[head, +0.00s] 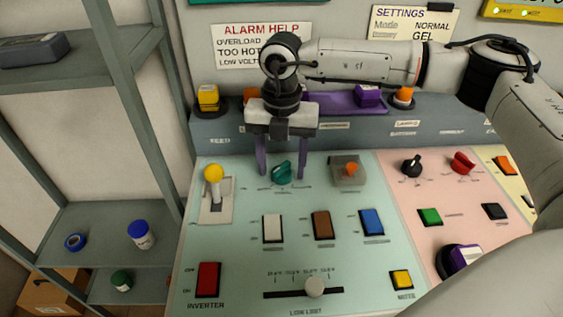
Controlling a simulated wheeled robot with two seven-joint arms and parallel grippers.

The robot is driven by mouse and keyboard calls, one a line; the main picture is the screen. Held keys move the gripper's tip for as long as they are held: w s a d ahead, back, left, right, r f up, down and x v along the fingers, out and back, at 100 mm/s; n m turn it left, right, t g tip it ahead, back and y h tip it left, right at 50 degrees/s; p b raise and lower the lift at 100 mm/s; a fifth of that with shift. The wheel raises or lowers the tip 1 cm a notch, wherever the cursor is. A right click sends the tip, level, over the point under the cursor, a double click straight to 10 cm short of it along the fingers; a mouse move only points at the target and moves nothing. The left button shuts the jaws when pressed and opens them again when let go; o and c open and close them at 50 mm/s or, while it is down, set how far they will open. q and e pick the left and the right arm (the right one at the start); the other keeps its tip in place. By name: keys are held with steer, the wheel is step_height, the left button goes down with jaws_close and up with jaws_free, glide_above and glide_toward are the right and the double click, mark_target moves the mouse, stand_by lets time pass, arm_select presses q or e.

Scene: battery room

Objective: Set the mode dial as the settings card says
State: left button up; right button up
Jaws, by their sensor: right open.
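The settings card (413,24) on the wall reads Mode NORMAL and Battery GEL; its second label is small. A teal dial (282,174) sits on the pale green panel (245,187). Its label and scale are too small to read, so I cannot confirm it is the mode dial. My right gripper (283,168) points down over the teal dial, open, with one purple finger on each side of it. I cannot tell whether the fingers touch it. My left gripper is not in view.
A yellow-knobbed lever (213,176) stands left of the dial, and an orange knob (350,170) on a grey plate right of it. A black knob (411,164) and a red knob (462,162) are on the pink panel. Below are several rocker switches and a slider (314,287).

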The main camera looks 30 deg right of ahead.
steer(key=shift+f, duration=0.15)
steer(key=c, duration=1)
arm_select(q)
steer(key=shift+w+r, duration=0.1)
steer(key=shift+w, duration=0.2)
arm_select(e)
steer(key=shift+c, duration=0.2)
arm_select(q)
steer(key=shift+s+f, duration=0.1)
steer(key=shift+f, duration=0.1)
arm_select(e)
steer(key=shift+n, duration=0.4)
steer(key=n+b, duration=0.1)
steer(key=n, duration=0.1)
steer(key=shift+f+n+b, duration=0.1)
steer(key=shift+n+b, duration=0.3)
steer(key=n+b, duration=0.1)
steer(key=n, duration=0.2)
steer(key=shift+w+n, duration=0.1)
steer(key=shift+n, duration=0.2)
arm_select(q)
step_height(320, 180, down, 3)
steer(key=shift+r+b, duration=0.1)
steer(key=shift+b, duration=0.2)
arm_select(e)
steer(key=shift+n, duration=0.7)
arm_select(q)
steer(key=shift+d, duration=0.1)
